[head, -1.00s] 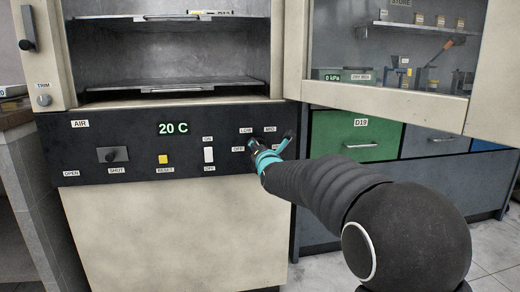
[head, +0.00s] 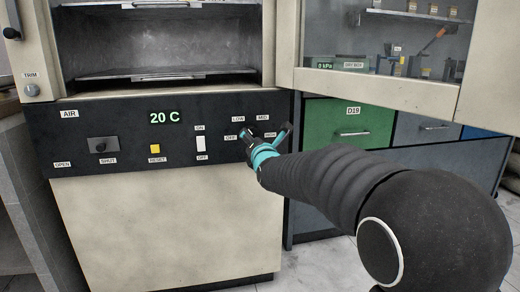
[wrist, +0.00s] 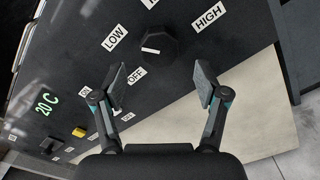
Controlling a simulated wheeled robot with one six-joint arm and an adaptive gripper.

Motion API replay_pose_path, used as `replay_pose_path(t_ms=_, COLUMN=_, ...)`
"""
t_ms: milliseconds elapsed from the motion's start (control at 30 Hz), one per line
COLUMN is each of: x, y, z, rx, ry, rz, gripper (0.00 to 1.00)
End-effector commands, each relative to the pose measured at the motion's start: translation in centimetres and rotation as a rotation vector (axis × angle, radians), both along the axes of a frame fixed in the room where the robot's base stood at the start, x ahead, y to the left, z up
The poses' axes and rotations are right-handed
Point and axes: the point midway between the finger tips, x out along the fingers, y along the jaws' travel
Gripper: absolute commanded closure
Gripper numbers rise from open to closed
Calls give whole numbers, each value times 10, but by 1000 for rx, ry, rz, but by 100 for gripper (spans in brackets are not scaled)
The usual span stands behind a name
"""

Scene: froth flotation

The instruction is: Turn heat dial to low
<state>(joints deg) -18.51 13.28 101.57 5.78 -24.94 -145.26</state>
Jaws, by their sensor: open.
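The heat dial (wrist: 157,45) is a round black knob on the black control panel in the wrist view. Its white mark points left, between the LOW label (wrist: 115,39) and the OFF label (wrist: 136,75). The HIGH label (wrist: 208,16) is to its right. My gripper (wrist: 160,82) is open and empty, its two fingers apart on either side below the dial in the picture, not visibly touching it. In the head view my gripper (head: 266,136) is in front of the panel's right part, and the dial cannot be made out behind it.
The panel also holds a white switch (head: 201,145), a yellow reset button (head: 155,149), an air slider (head: 102,145) and a 20 C display (head: 164,118).

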Motion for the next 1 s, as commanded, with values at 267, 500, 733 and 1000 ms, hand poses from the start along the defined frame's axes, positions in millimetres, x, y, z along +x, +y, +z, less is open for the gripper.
replay_pose_path(t_ms=267, x=-50, y=-15, z=1, rx=0, ry=-1, rz=0, gripper=27)
replay_pose_path(t_ms=500, x=-72, y=-21, z=0, rx=0, ry=-1, rz=-1, gripper=27)
replay_pose_path(t_ms=733, x=-76, y=-22, z=0, rx=0, ry=-1, rz=-1, gripper=27)
replay_pose_path(t_ms=1000, x=-76, y=-22, z=0, rx=28, ry=7, rz=-1, gripper=27)
